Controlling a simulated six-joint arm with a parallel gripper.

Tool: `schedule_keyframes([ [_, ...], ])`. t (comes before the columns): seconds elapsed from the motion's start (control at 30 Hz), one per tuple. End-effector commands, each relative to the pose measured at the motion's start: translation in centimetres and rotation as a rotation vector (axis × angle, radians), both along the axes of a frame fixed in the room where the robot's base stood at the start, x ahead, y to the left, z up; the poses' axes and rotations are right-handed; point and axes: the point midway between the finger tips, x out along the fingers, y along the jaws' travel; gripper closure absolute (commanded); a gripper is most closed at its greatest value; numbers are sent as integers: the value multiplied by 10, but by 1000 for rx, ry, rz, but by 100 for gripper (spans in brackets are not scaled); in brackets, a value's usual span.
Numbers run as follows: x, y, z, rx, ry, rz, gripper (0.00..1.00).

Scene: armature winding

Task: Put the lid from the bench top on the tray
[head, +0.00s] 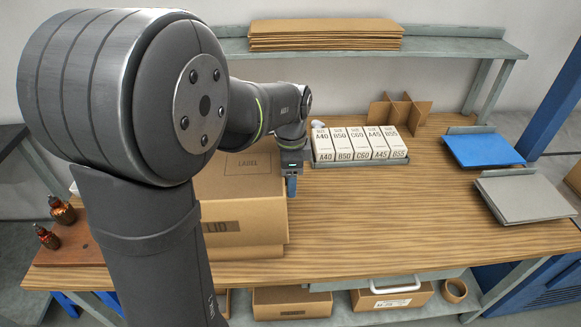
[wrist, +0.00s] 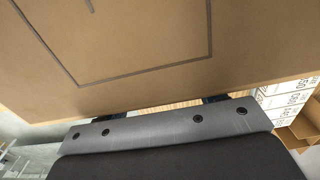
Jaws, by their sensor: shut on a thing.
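The lid (head: 240,207) is a large brown cardboard piece with "LID" on its front side and "LABEL" on its top. It stands at the left of the bench top, partly hidden behind my arm. My gripper (head: 291,187) points down at the lid's right edge and is shut on it. In the wrist view the lid's top (wrist: 150,35) with its printed outline fills the upper part, and its edge runs at the fingers. A lower brown cardboard piece (head: 262,252) shows under the lid; I cannot tell if it is the tray or whether the two touch.
A grey holder (head: 360,162) with several white labelled boxes stands behind right, a cardboard divider (head: 400,112) beyond it. A blue panel (head: 482,150) and a grey panel (head: 523,197) lie at the right. Two brown bottles (head: 62,210) stand at left. The bench's middle (head: 390,220) is clear.

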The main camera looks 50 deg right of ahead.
Motion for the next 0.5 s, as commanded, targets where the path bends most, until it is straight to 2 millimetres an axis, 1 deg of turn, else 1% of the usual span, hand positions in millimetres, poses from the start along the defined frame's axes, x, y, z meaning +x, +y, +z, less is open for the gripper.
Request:
schedule_keyframes([
  [0.1, 0, 0, -11, 1, 0, 0, 65],
  [0.5, 1, 1, -10, 0, 0, 0, 65],
])
